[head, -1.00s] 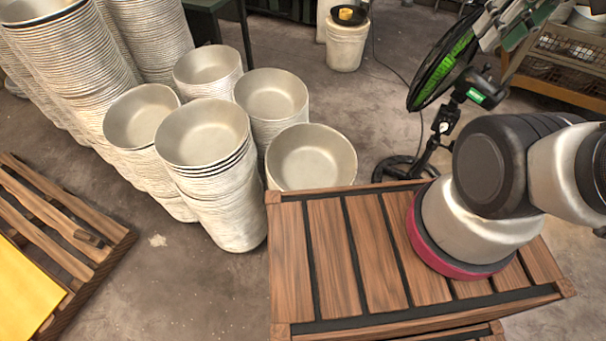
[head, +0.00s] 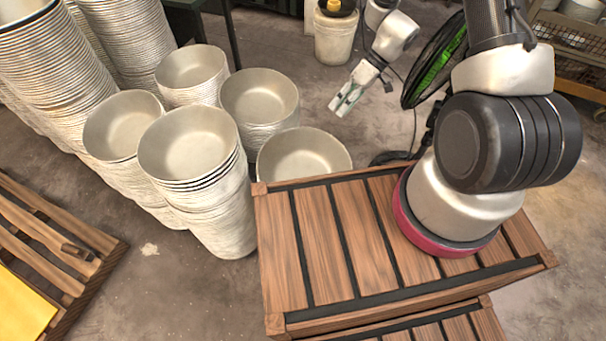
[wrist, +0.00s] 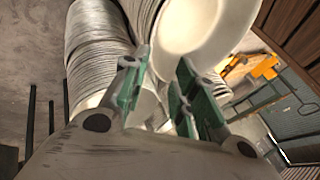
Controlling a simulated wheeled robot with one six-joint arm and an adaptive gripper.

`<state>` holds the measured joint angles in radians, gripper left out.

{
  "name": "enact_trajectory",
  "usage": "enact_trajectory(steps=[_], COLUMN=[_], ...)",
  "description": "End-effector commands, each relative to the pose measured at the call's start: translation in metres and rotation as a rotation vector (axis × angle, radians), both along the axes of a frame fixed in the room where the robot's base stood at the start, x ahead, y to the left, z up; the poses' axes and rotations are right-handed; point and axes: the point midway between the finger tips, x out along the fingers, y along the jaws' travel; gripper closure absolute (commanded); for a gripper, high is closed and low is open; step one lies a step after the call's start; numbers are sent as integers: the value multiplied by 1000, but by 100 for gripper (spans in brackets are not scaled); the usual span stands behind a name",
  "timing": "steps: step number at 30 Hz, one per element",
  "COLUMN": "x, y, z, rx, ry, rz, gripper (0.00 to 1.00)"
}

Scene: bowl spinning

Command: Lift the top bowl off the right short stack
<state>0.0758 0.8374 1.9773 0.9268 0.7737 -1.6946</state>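Several stacks of pale metal bowls stand on the floor left of and behind the wooden platform. The rightmost short stack shows its top bowl (head: 303,158) upright and open, its lower part hidden behind the platform edge. My gripper (head: 338,108) is above and behind this stack in the head view, pointing down and left, apart from the bowls. In the wrist view, my gripper (wrist: 160,90) has its two green-padded fingers spread with nothing between them. A large pale bowl (wrist: 190,30), probably that rightmost one, lies beyond the fingertips.
The slatted wooden platform (head: 330,240) carries my arm's base. Other short stacks (head: 260,95) (head: 187,143) stand close on the left, with tall stacks (head: 60,60) behind. A black-and-green fan (head: 437,62) stands near my arm. A white bucket (head: 337,38) is at the back.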

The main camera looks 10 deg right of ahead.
Motion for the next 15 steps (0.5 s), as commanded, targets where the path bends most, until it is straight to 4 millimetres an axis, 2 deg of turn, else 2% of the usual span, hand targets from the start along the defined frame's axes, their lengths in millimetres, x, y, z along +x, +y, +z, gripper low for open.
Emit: enact_trajectory(steps=[1, 3, 15], x=[-2, -2, -7], y=[1, 4, 29], z=[-12, -22, -69], rx=[8, 14, 17], ry=[3, 0, -1], rz=[6, 12, 17], gripper=[71, 71, 71])
